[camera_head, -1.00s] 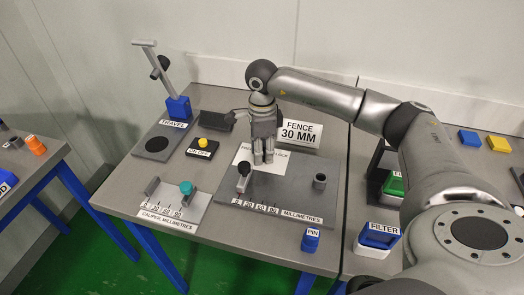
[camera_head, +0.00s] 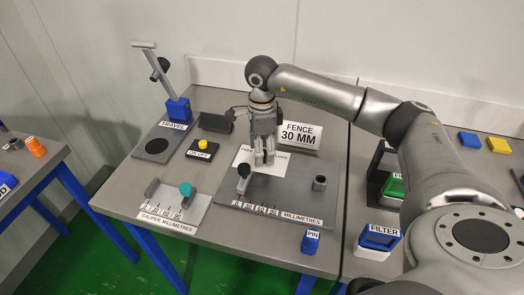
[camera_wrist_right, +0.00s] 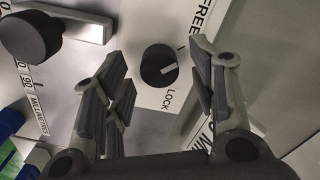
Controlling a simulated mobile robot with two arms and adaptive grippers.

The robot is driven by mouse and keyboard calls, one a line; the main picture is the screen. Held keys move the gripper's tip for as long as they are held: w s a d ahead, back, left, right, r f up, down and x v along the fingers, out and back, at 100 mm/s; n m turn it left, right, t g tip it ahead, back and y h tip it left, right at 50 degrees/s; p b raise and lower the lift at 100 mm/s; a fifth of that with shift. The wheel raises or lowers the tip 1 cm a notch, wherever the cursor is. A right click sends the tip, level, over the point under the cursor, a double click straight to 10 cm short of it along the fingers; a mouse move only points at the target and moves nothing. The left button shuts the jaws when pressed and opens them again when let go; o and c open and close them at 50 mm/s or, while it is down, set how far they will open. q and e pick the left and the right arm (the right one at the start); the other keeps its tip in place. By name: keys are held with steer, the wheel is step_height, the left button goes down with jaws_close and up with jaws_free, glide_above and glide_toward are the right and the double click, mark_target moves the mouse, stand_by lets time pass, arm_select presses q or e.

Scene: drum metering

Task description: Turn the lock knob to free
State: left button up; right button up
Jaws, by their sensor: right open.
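The lock knob (camera_wrist_right: 159,66) is a dark round knob with a white pointer line, seen in the right wrist view on a white label plate (camera_wrist_right: 146,93). The word FREE is printed above right of it and LOCK below it. Its pointer line faces right. My right gripper (camera_head: 264,160) is open above the plate, its fingers on either side of the knob in the wrist view, apparently not touching it. In the head view, the gripper hides the knob. My left gripper is not in view.
A black-knobbed slider (camera_head: 244,172) stands on the grey millimetre-scale board (camera_head: 290,195), close to my gripper. A FENCE 30 MM sign (camera_head: 299,136) stands behind. A yellow on/off button (camera_head: 203,144), caliper board (camera_head: 165,208) and blue PIN block (camera_head: 311,240) lie around.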

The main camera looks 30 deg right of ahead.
step_height(320, 180, up, 11)
stand_by(0.3)
steer(key=shift+f, duration=0.1)
